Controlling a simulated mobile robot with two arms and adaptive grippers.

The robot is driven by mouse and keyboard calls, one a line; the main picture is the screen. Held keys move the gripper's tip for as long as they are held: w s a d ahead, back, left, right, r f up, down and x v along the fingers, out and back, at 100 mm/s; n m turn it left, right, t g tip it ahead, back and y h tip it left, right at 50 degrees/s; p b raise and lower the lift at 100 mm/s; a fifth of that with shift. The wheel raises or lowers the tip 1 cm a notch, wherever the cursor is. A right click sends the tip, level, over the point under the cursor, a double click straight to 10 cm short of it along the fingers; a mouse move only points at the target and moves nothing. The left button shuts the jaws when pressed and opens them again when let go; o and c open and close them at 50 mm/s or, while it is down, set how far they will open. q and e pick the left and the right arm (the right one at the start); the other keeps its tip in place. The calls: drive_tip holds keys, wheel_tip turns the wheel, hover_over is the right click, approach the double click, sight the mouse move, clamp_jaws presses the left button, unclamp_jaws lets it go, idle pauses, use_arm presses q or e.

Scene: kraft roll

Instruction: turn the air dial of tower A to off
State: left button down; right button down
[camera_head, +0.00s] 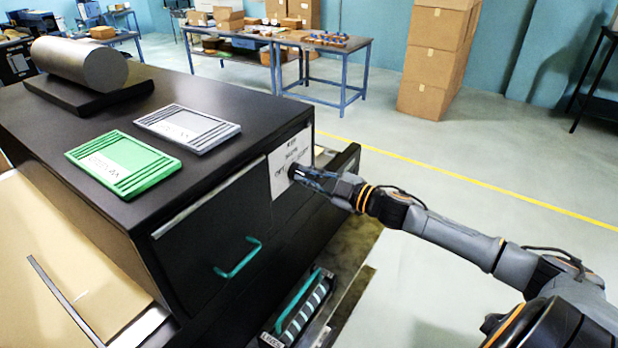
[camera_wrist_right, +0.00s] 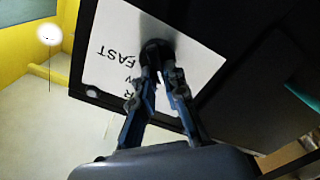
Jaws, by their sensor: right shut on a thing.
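The air dial (camera_wrist_right: 157,52) is a dark round knob on a white label plate (camera_wrist_right: 120,40) with black lettering, "FAST" among it. The plate (camera_head: 291,162) is on the side of the black cabinet (camera_head: 215,215) in the head view. My right gripper (camera_wrist_right: 158,70) is shut on the dial, its two fingers on either side of the knob. In the head view the right gripper (camera_head: 300,174) reaches the plate from the right and covers most of the dial. Where the dial points cannot be made out. My left gripper is not in view.
A green tray (camera_head: 122,163) and a grey tray (camera_head: 187,128) lie on the cabinet top, with a metal roll (camera_head: 80,62) behind. A teal handle (camera_head: 238,258) sticks out of the cabinet front. Open floor (camera_head: 450,165) lies to the right.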

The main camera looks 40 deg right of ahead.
drive_tip(key=shift+a+f+n+b, duration=0.1)
drive_tip(key=shift+n+b, duration=0.35)
drive_tip(key=shift+n, duration=1.05)
drive_tip(key=c, duration=1.4)
unclamp_jaws()
drive_tip(key=v, duration=1.2)
